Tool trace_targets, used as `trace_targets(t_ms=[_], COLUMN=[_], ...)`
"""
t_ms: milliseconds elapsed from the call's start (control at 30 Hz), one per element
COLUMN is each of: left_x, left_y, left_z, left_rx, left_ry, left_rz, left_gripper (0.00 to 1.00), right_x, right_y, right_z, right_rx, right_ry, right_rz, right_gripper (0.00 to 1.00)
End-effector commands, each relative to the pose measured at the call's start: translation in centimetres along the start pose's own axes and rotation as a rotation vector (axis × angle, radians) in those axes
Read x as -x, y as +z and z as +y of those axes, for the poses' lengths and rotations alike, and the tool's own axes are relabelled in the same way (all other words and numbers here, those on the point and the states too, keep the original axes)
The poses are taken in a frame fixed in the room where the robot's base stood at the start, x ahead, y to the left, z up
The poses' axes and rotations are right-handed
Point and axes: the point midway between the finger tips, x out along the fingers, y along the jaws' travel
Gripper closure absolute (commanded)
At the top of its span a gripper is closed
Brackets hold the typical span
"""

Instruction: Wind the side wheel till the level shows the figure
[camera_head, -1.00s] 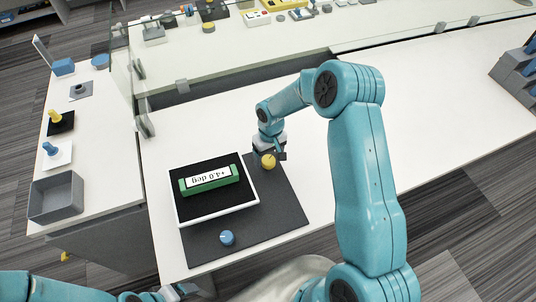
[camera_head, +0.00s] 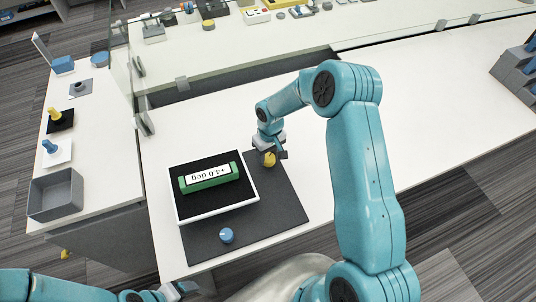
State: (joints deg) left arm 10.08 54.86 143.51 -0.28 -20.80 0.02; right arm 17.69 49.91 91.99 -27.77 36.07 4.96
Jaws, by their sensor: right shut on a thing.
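A green level (camera_head: 209,183) lies on a black plate with a white rim (camera_head: 254,198). Its white display (camera_head: 209,174) appears upside down and seems to read +4.0 deg. A yellow wheel (camera_head: 269,161) is at the plate's far right side, and a blue wheel (camera_head: 226,236) is at its near side. My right gripper (camera_head: 271,155) reaches down over the yellow wheel and is shut on it, its fingers partly hidden. My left gripper (camera_head: 182,289) is low at the bottom edge, apart from the plate, and its fingers are hard to make out.
The plate and wheels sit on a dark grey mat (camera_head: 285,205) on a white table. The table right of my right arm is clear. A glass panel (camera_head: 122,75) stands at the left. A side table holds a grey bin (camera_head: 56,195) and yellow and blue knobs.

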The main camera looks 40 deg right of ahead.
Motion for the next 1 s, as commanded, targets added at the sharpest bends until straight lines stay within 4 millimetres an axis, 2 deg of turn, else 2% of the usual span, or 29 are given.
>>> trace_targets(t_ms=[500,1000], left_x=[-2.9,-4.6], left_y=[-0.1,-0.1], left_z=[-1.1,-1.7], left_rx=[0.0,0.0], left_ry=[0.0,0.0], left_rz=[0.0,0.0], left_gripper=[0.25,0.25], right_x=[-0.1,0.1], right_y=[-0.1,0.0], right_z=[-0.1,-0.3], right_rx=[0.426,0.901], right_ry=[0.001,0.002], right_rz=[-0.025,-0.053], right_gripper=[0.81,0.81])
